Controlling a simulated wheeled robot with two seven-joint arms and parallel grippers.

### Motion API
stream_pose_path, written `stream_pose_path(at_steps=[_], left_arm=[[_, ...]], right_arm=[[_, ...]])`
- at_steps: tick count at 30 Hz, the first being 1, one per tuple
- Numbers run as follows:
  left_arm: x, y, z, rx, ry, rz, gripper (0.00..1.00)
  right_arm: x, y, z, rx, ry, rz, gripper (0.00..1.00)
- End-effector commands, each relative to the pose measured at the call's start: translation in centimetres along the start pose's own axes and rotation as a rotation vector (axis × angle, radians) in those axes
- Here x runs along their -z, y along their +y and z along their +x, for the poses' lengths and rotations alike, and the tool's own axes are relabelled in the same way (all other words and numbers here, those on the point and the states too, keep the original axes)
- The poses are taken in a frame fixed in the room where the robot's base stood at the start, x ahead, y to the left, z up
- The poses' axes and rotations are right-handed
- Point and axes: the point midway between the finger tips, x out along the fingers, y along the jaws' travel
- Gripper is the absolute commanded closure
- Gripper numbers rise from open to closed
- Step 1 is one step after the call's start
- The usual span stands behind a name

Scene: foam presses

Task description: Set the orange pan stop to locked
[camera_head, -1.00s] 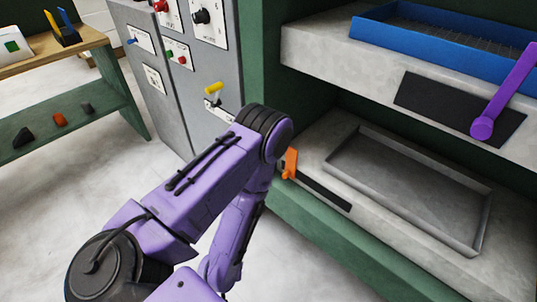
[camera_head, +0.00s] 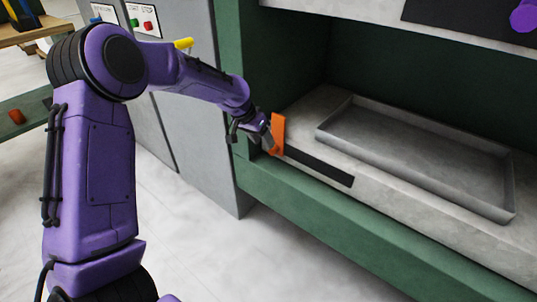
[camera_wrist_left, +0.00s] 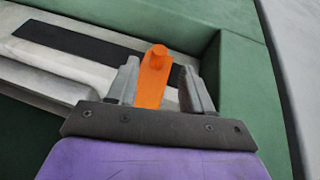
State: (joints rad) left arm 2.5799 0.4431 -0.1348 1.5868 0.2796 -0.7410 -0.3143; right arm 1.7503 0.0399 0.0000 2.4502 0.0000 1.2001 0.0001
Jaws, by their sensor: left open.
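My left gripper (camera_head: 271,148) is at the stop. In the wrist view its open fingers (camera_wrist_left: 157,90) stand on either side of the orange lever, with a gap visible on each side. The tips are partly hidden in the head view. My right gripper is not in view.
A shallow grey pan (camera_head: 420,150) lies on the lower shelf right of the stop. The green press frame (camera_head: 232,70) rises close beside the left gripper. The floor in front is clear.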

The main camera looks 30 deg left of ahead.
Motion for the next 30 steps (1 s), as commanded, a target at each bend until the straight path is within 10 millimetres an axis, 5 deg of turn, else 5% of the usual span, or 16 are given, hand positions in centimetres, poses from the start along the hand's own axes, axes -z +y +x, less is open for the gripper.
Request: stream_pose_path(at_steps=[7,17,18,23,30], left_arm=[[-0.1,0.0,4.8,0.001,-0.001,0.000,0.49],[0.0,0.1,5.5,0.001,0.000,0.000,0.49],[0.0,0.1,5.5,0.001,0.000,0.000,0.53],[0.0,0.0,5.5,0.001,0.000,0.000,1.00],[0.0,0.5,5.4,0.001,-0.001,0.000,1.00]], right_arm=[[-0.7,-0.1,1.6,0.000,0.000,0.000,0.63],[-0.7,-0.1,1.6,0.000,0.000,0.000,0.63],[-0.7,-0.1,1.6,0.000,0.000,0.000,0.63],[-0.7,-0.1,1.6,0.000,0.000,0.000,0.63],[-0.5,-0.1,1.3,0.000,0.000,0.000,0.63]])
